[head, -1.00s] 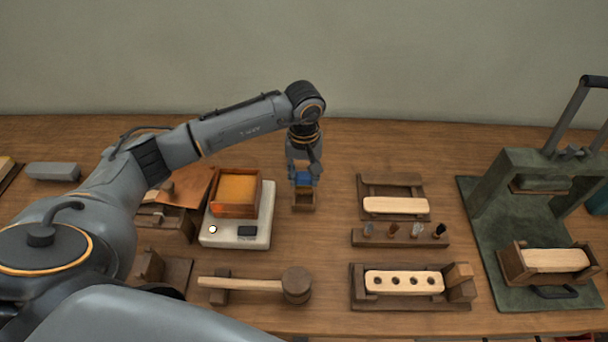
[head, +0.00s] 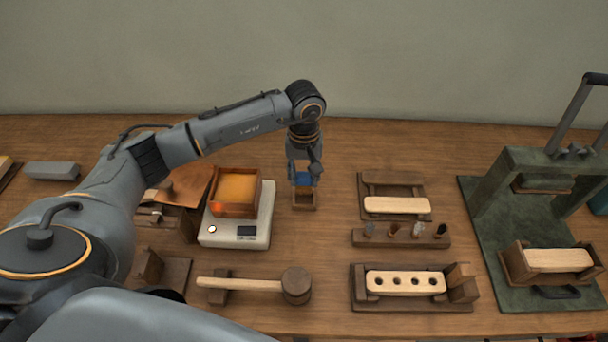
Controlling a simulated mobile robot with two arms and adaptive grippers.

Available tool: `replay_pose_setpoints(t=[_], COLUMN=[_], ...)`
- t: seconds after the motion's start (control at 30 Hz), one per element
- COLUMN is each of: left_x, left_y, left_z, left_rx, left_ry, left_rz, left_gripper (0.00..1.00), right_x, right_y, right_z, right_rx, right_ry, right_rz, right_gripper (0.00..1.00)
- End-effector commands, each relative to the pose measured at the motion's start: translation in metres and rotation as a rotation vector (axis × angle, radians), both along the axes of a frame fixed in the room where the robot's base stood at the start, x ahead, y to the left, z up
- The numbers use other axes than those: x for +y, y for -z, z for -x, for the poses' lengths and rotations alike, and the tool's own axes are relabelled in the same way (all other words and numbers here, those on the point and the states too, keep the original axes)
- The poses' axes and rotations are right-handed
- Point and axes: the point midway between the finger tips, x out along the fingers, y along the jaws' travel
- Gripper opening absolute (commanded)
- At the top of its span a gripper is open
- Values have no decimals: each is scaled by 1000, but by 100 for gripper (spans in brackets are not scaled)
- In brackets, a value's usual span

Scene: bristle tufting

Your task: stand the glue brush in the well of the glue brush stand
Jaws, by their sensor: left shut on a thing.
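My left gripper (head: 304,178) points down at the middle of the bench, directly above a small wooden open-topped block, which looks like the glue brush stand (head: 304,206). The gripper is shut on the glue brush (head: 303,180), of which only a small blue part shows between the fingers. The rest of the brush is hidden by the fingers or too small to make out. I cannot tell whether its lower end is inside the well or just above it. My right gripper is out of view.
Left of the stand, a wooden box with an amber top (head: 237,187) sits on a white scale (head: 210,240). A mallet (head: 296,285) lies in front. Right are a rack of small tufts (head: 400,241), a drilled brush block (head: 405,283) and a green press (head: 490,205).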

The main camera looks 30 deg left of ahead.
Motion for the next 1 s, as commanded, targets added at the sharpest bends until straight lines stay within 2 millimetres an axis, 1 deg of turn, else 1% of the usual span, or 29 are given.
replay_pose_setpoints(t=[0.1, 1.0], left_x=[0, 0], left_y=[5, 32], left_z=[0, 0], left_rx=[0, -1], left_ry=[0, -1], left_rz=[0, 0], left_gripper=[7, 7], right_x=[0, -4], right_y=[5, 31], right_z=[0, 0], right_rx=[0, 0], right_ry=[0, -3], right_rz=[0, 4], right_gripper=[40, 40])
